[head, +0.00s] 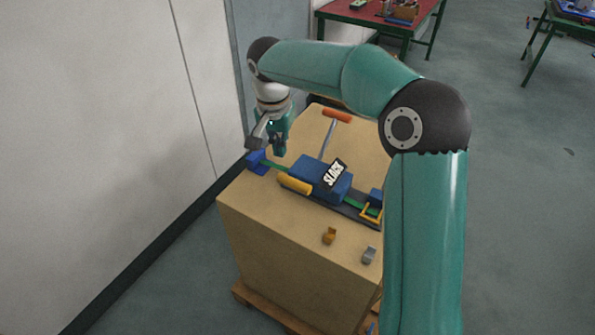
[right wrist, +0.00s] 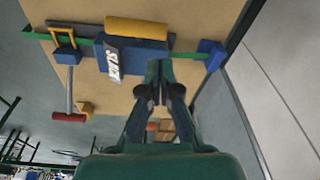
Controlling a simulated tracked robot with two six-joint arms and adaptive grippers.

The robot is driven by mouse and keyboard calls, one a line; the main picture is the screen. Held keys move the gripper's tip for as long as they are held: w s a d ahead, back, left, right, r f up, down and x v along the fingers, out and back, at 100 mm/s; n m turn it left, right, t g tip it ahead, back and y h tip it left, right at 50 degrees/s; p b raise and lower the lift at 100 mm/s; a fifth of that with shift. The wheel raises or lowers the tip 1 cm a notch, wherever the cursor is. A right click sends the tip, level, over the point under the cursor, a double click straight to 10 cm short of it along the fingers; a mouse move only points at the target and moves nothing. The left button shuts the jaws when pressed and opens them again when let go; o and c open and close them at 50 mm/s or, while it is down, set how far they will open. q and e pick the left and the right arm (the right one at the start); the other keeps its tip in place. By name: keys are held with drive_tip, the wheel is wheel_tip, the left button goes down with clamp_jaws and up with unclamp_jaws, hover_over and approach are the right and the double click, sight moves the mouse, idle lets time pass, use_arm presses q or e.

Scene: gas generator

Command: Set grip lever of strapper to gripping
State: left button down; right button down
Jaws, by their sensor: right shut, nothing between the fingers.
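The strapper is a blue body (head: 322,178) with a tag reading "SLACK" (head: 334,174), on a green strap on top of a tan box. It has a thick yellow handle (head: 295,184), a grey rod with an orange-red crossbar (head: 337,115), and a yellow loop (head: 371,212). I cannot tell which is the grip lever. In the right wrist view the yellow handle (right wrist: 136,27) and red crossbar (right wrist: 69,117) also show. My right gripper (head: 279,151) is shut and empty, pointing down by the strap between the body and a blue end block (head: 257,161). Height and contact are unclear. My left gripper is out of view.
The tan box (head: 280,228) stands near a pale wall (head: 120,110). A red-topped table (head: 375,16) stands behind. My right arm hides the box's right side.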

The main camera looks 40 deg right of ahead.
wheel_tip(320, 180, up, 6)
drive_tip(key=m, duration=0.2)
hover_over(300, 185)
drive_tip(key=w+d, duration=0.1)
drive_tip(key=w, duration=0.2)
drive_tip(key=shift+s+d+f+h, duration=0.15)
drive_tip(key=shift+s+h, duration=0.1)
drive_tip(key=shift+h, duration=0.15)
drive_tip(key=x, duration=1)
drive_tip(key=shift+s+f, duration=0.1)
drive_tip(key=shift+f, duration=0.15)
drive_tip(key=shift+s+a+f, duration=0.15)
drive_tip(key=shift+a+f, duration=0.6)
drive_tip(key=shift+f, duration=0.1)
drive_tip(key=shift+s+a+f, duration=0.1)
drive_tip(key=shift+a+f, duration=0.25)
drive_tip(key=shift+f, duration=0.25)
